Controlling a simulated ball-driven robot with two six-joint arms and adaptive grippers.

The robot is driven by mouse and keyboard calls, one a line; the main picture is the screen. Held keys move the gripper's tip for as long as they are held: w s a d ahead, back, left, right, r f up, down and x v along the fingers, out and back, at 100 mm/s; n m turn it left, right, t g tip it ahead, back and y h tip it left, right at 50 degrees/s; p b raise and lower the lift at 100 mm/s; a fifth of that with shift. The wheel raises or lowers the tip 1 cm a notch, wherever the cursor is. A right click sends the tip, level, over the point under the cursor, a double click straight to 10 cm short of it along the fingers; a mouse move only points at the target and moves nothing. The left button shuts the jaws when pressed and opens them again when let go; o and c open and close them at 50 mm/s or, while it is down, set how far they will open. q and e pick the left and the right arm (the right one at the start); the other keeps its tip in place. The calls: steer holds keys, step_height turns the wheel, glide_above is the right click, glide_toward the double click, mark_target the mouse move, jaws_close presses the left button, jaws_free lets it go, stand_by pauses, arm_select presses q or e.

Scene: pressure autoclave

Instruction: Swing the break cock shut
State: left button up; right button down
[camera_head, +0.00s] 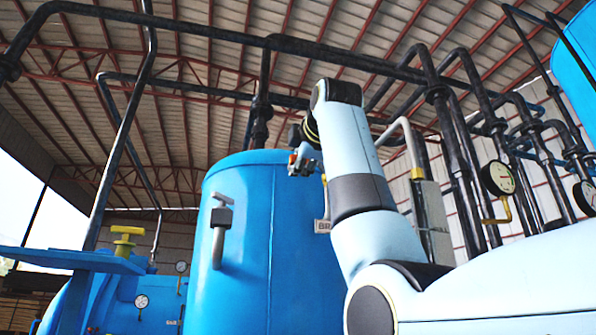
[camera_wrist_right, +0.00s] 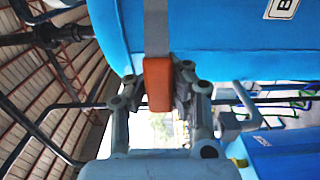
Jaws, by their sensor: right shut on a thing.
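My right gripper (camera_head: 300,162) is raised at the upper right edge of the blue tank. In the right wrist view my right gripper (camera_wrist_right: 160,95) has its fingers on either side of an orange-red grip (camera_wrist_right: 158,84) and is shut on it. The grip sits at the end of a flat grey bar (camera_wrist_right: 157,30) that lies against the blue tank; this appears to be the break cock's lever. A white label starting "BR" (camera_head: 322,227) is on the tank, partly hidden by my right arm. The cock's body is not clearly visible. My left gripper is not in view.
The blue tank (camera_head: 240,270) fills the middle. A grey bent fitting (camera_head: 219,230) juts from its front. A yellow handwheel (camera_head: 124,242) stands on a blue beam at the left. Dark pipes (camera_head: 330,52) run overhead, and a pressure gauge (camera_head: 497,178) is at the right.

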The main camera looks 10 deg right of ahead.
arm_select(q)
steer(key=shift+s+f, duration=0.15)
arm_select(e)
steer(key=shift+w+a+f, duration=0.1)
steer(key=shift+f, duration=0.45)
steer(key=c, duration=1.9)
jaws_free()
steer(key=shift+c, duration=0.2)
steer(key=o, duration=0.4)
steer(key=shift+s+r, duration=0.2)
steer(key=shift+s, duration=0.4)
steer(key=o, duration=0.3)
steer(key=shift+s+r, duration=0.15)
steer(key=shift+s, duration=0.1)
steer(key=shift+o, duration=0.6)
steer(key=shift+r, duration=0.1)
steer(key=shift+w, duration=0.2)
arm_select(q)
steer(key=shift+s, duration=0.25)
arm_select(e)
steer(key=s, duration=1.2)
steer(key=shift+d, duration=0.2)
